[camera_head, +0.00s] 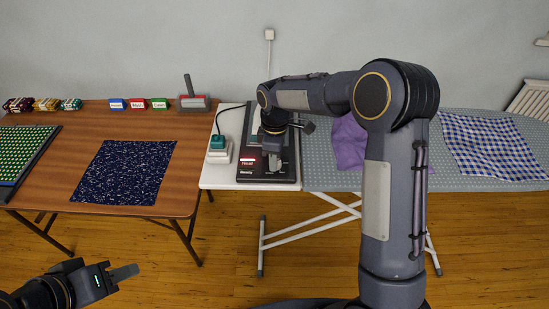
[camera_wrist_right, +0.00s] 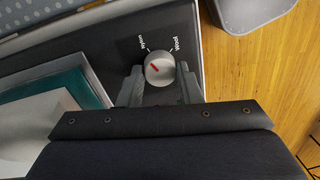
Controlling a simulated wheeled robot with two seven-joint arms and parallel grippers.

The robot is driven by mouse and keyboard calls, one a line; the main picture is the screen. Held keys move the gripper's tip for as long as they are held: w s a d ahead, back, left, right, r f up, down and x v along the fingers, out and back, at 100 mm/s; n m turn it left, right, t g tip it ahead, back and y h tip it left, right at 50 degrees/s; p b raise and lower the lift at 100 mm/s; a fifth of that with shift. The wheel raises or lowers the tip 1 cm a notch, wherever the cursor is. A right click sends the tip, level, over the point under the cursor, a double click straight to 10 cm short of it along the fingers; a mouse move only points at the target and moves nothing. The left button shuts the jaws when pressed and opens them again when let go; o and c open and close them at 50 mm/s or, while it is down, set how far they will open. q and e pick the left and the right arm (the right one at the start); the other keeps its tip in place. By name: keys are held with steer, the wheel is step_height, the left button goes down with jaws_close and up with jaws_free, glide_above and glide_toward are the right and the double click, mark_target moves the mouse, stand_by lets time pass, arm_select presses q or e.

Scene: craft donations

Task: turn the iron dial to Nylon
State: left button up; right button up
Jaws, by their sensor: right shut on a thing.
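The dial (camera_wrist_right: 159,69) is a round grey knob with a red mark on a dark panel (camera_wrist_right: 118,45). The words Nylon and Wool are printed beside it. The red mark points left and slightly up in the right wrist view, toward the Nylon side; I cannot tell whether it lines up exactly. My right gripper (camera_wrist_right: 160,80) is shut on the dial, one finger on each side. In the head view my right gripper (camera_head: 274,158) is over the panel (camera_head: 250,175) and the dial is hidden. My left gripper (camera_head: 122,273) is low at the left, away from everything; its jaw gap is unclear.
A teal and white appliance (camera_head: 218,150) with a cord stands left of the panel. An ironing board (camera_head: 400,180) holds purple cloth (camera_head: 349,145) and blue checked cloth (camera_head: 480,145). A wooden table (camera_head: 85,190) holds dark blue cloth (camera_head: 125,170), fabric bundles and label blocks.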

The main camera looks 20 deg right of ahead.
steer(key=shift+m, duration=0.5)
steer(key=o, duration=1)
steer(key=shift+c, duration=0.2)
steer(key=r, duration=0.7)
steer(key=shift+w+d+r+b, duration=0.15)
steer(key=shift+w+r+b, duration=0.05)
steer(key=shift+b, duration=0.2)
steer(key=shift+r, duration=0.25)
